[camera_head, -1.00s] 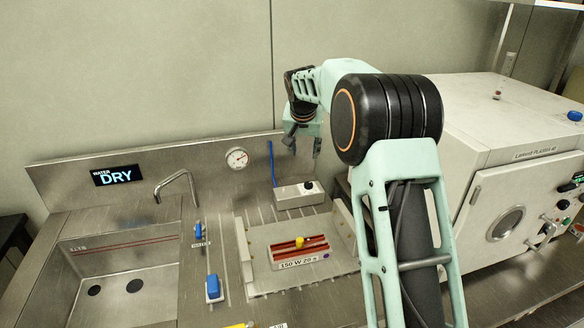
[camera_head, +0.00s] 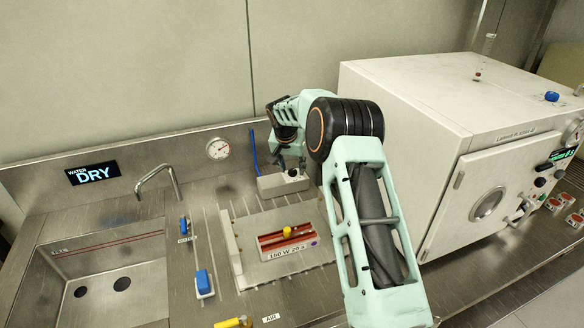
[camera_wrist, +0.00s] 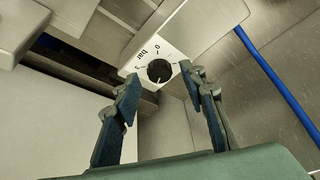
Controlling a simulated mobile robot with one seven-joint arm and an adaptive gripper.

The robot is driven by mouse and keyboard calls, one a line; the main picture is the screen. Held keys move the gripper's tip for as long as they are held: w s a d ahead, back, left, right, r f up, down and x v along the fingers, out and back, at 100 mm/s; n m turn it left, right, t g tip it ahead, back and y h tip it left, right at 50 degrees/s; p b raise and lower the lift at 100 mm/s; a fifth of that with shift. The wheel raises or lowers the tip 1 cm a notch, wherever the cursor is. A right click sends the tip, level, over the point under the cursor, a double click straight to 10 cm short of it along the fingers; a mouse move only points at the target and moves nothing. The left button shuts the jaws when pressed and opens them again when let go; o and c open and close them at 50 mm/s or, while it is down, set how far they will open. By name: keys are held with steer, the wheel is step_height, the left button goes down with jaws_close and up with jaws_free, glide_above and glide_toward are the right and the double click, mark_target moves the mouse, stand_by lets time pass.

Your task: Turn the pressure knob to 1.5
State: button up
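The pressure knob is a round black knob (camera_wrist: 159,70) on a pale box (camera_wrist: 190,40) with a dial marked "bar", a 0 and a 3 in the wrist view. In the head view the box (camera_head: 270,187) stands at the back of the bench, and the knob is largely hidden by my gripper (camera_head: 291,164). In the wrist view my gripper (camera_wrist: 158,82) is open and empty. Its two fingertips lie either side of the knob's image; whether they touch it I cannot tell.
A blue hose (camera_wrist: 262,70) rises beside the box. A fixture plate with a labelled block (camera_head: 290,245) lies in front of it. A sink (camera_head: 105,285) and tap (camera_head: 160,177) are on the left, and a large white machine (camera_head: 430,115) on the right. A round gauge (camera_head: 218,149) sits on the back panel.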

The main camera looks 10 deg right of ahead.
steer(key=shift+w+f, duration=0.15)
steer(key=shift+f, duration=0.25)
steer(key=shift+c, duration=0.3)
jaws_close()
steer(key=shift+d+n, duration=0.1)
steer(key=shift+n, duration=0.3)
steer(key=shift+d+n+y+b, duration=0.1)
steer(key=shift+n+y+b, duration=0.25)
steer(key=shift+n+y, duration=0.45)
steer(key=n+y, duration=0.1)
steer(key=n, duration=0.3)
steer(key=shift+d+t, duration=0.1)
steer(key=shift+t, duration=0.2)
steer(key=n+y, duration=0.1)
steer(key=n, duration=0.2)
steer(key=n+g+y, duration=0.1)
steer(key=n, duration=0.2)
steer(key=shift+d, duration=0.1)
steer(key=shift+p, duration=0.3)
